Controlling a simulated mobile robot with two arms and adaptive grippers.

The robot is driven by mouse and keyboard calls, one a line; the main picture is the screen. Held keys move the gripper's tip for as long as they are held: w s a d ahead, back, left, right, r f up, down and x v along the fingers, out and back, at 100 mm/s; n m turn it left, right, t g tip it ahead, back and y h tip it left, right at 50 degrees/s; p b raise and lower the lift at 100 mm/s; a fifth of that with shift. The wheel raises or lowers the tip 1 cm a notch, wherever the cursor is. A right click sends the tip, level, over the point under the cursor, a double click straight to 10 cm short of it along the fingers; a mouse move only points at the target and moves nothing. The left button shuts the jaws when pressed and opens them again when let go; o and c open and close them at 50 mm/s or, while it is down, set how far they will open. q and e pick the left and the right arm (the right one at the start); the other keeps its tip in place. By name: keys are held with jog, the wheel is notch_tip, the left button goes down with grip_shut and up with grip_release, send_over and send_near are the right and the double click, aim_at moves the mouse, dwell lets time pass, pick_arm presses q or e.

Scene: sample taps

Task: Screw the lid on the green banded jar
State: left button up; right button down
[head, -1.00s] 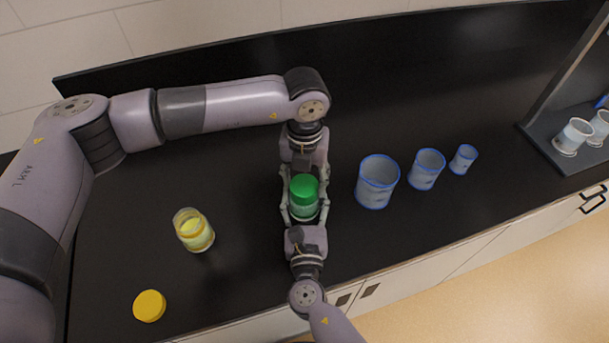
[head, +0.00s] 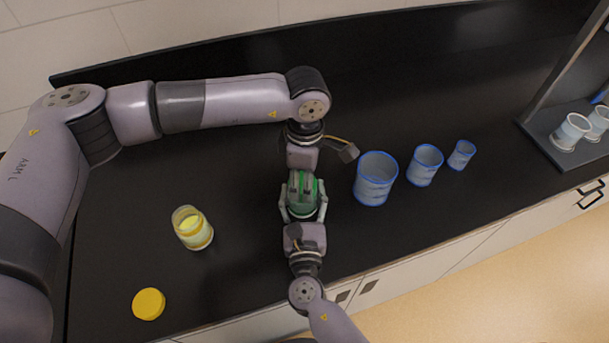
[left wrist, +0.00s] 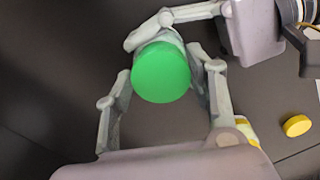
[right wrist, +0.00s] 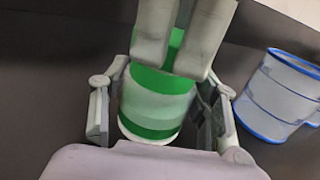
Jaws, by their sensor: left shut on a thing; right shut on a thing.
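The green banded jar (right wrist: 155,107) stands upright, pale with green bands. Its green lid (left wrist: 160,73) sits on top; whether the threads are engaged cannot be seen. My left gripper (head: 301,188) reaches in from the back and is shut on the lid, its fingers over the lid in the head view. My right gripper (head: 303,197) comes from the front and is shut on the jar body, one finger on each side in the right wrist view. The fingers hide much of the jar and lid in the head view.
Three blue-rimmed beakers (head: 375,180) stand close on the right. A rack with cups (head: 571,132) is at the far right. The back counter is clear.

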pick_arm(q)
jog(key=m, duration=0.6)
jog(key=shift+s, duration=0.1)
jog(key=m, duration=0.3)
jog(key=shift+a+m, duration=0.1)
jog(key=shift+m, duration=0.3)
jog(key=m, duration=0.3)
jog(key=shift+a+m, duration=0.1)
jog(key=shift+m, duration=0.3)
jog(key=m, duration=0.3)
jog(key=shift+a+m, duration=0.1)
jog(key=shift+m, duration=0.3)
jog(key=m, duration=0.3)
jog(key=shift+m, duration=0.3)
jog(key=m, duration=0.5)
jog(key=shift+a+m, duration=0.15)
jog(key=shift+m, duration=0.25)
jog(key=o, duration=0.7)
